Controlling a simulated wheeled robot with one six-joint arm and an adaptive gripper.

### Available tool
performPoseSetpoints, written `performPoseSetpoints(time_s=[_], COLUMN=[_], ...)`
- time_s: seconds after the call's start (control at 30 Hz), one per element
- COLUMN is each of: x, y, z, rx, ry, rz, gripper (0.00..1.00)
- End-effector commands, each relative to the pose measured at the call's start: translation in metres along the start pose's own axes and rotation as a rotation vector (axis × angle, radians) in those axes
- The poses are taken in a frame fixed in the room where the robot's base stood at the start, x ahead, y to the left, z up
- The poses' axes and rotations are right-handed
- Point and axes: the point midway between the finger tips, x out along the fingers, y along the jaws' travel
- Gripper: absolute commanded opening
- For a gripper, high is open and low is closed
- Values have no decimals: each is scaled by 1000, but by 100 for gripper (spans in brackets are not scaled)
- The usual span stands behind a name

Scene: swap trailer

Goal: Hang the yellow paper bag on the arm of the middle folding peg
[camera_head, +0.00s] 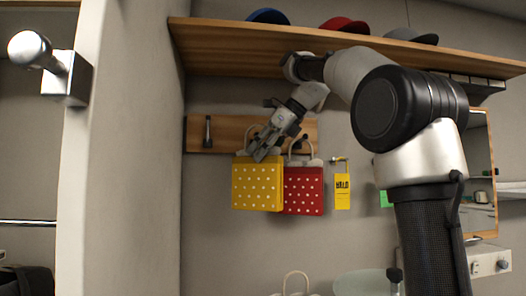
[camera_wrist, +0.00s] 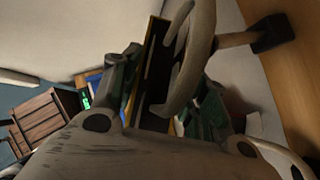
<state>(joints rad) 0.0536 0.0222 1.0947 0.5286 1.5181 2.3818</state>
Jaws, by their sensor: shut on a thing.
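The yellow paper bag (camera_head: 257,186) with white dots hangs upright from my gripper (camera_head: 268,150) in front of the wooden peg rail (camera_head: 229,133). My gripper is shut on its upper part, near the pale handle, which also shows in the wrist view (camera_wrist: 197,60). In the wrist view a peg arm with a dark mount (camera_wrist: 270,33) reaches from the wood to the handle. I cannot tell whether it passes through the loop. In the head view the middle peg is hidden behind my gripper and the bag. The left peg (camera_head: 207,131) is bare.
A red dotted bag (camera_head: 304,191) hangs close at the right, near the rail's right end. A yellow tag (camera_head: 342,192) hangs further right. A shelf (camera_head: 230,40) with several caps runs above my arm. A pale wall post (camera_head: 110,150) stands at the left.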

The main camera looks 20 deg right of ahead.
Motion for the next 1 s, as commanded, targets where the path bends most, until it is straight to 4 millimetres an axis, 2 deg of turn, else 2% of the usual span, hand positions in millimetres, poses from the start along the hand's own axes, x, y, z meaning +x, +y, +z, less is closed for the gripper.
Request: performPoseSetpoints(time_s=[0.83, 1.0], x=[23, 31], y=[-48, -53], z=[20, 17], rx=[1, 1], ry=[0, -1], rz=[0, 0], gripper=[0, 0])
